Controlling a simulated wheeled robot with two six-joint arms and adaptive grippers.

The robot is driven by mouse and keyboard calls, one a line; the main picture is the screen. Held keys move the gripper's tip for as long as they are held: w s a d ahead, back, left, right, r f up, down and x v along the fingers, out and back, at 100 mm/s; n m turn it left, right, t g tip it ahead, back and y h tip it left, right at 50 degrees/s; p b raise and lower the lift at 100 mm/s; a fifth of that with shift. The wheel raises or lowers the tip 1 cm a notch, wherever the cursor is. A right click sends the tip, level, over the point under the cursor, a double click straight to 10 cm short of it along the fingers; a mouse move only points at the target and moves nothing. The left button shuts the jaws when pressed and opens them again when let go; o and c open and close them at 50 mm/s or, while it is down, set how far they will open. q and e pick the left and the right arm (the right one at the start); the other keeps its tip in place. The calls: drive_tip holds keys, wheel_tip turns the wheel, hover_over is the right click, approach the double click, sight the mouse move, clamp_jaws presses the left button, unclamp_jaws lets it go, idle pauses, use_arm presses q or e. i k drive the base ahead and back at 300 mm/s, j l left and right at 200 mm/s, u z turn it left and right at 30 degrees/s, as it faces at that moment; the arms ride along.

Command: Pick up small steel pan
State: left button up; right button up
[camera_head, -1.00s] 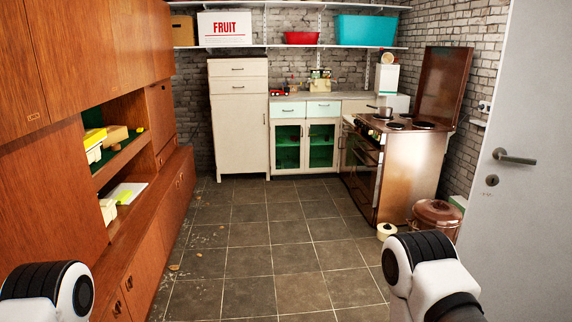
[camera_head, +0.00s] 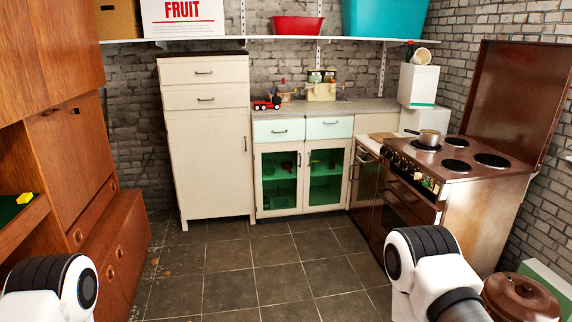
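A small steel pan (camera_head: 428,138) stands on the rear left hot plate of the brown stove (camera_head: 473,205), at the right of the head view. Its handle points to the left. My two arms show only as white and black links at the bottom left and bottom right corners. Neither gripper is in the picture. The pan is well ahead of my arms and nothing touches it.
A white and green cabinet (camera_head: 279,132) and a tall cream cupboard (camera_head: 209,150) stand at the back. A brown lidded pot (camera_head: 520,297) is on the floor at the lower right. A wooden wall unit (camera_head: 75,160) lines the left. The tiled floor (camera_head: 262,272) between is clear.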

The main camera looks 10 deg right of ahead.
sight(427, 137)
drive_tip(key=i+l+z, duration=0.2)
drive_tip(key=i, duration=0.5)
drive_tip(key=i+l+z, duration=0.2)
drive_tip(key=i, duration=0.5)
drive_tip(key=i+j+z, duration=0.2)
drive_tip(key=i, duration=0.45)
drive_tip(key=i+z, duration=0.2)
drive_tip(key=i, duration=0.55)
drive_tip(key=i+j+z, duration=0.2)
drive_tip(key=i, duration=0.45)
drive_tip(key=j, duration=0.1)
